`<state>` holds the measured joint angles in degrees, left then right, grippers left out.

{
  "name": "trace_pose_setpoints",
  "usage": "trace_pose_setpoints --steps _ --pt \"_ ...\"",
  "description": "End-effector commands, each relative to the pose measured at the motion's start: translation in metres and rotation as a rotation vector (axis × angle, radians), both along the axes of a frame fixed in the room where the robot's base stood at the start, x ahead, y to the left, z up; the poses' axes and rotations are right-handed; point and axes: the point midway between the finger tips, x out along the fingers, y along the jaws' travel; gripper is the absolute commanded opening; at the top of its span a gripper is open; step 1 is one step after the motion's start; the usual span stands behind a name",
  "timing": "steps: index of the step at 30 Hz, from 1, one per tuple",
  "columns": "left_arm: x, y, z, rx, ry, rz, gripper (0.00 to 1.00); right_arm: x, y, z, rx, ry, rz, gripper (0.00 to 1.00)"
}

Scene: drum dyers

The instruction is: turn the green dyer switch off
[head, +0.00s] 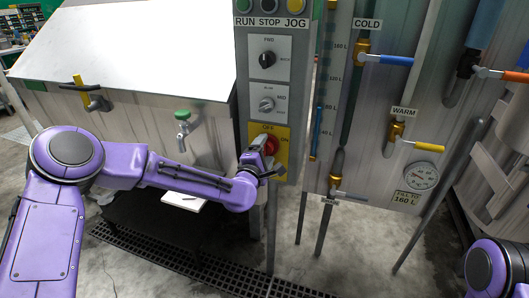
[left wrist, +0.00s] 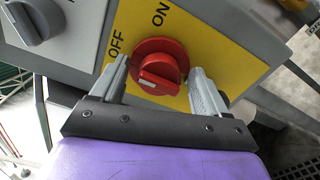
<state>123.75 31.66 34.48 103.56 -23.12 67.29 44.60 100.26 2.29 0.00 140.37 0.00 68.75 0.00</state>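The red rotary switch (left wrist: 158,66) sits on a yellow plate (left wrist: 215,40) marked OFF and ON. In the head view the red switch (head: 271,145) is at the foot of the grey control panel (head: 242,90), partly hidden by my left gripper (head: 262,160). In the left wrist view my left gripper (left wrist: 160,82) is open, one finger on each side of the red knob; I cannot tell whether either touches it. Which mark the knob points to is unclear. No green label shows on this switch. My right gripper is out of view.
Above the switch are two more knobs (head: 267,58) (head: 266,105) on light plates. A tap with a green handle (head: 182,115) is on the vat at left. Pipes and valves, one with a blue handle (head: 396,60), stand at right. A floor grate (head: 215,268) runs below.

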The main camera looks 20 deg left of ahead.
Motion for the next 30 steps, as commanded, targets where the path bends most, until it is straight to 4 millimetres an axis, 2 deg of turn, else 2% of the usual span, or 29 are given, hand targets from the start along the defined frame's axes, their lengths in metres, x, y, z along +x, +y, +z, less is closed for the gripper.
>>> trace_pose_setpoints --steps 5,12,18,30 --pt "-0.012 0.0 -0.001 -0.001 0.0 -0.001 0.75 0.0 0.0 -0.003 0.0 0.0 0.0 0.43" --pt "-0.069 0.002 -0.001 -0.002 0.0 -0.002 0.75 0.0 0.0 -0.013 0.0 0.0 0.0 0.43" --pt "-0.1 0.004 0.0 -0.001 -0.001 0.0 0.75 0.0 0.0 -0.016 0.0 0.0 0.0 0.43" --pt "-0.105 0.004 0.0 0.0 0.0 0.0 0.75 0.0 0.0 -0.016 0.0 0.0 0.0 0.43"
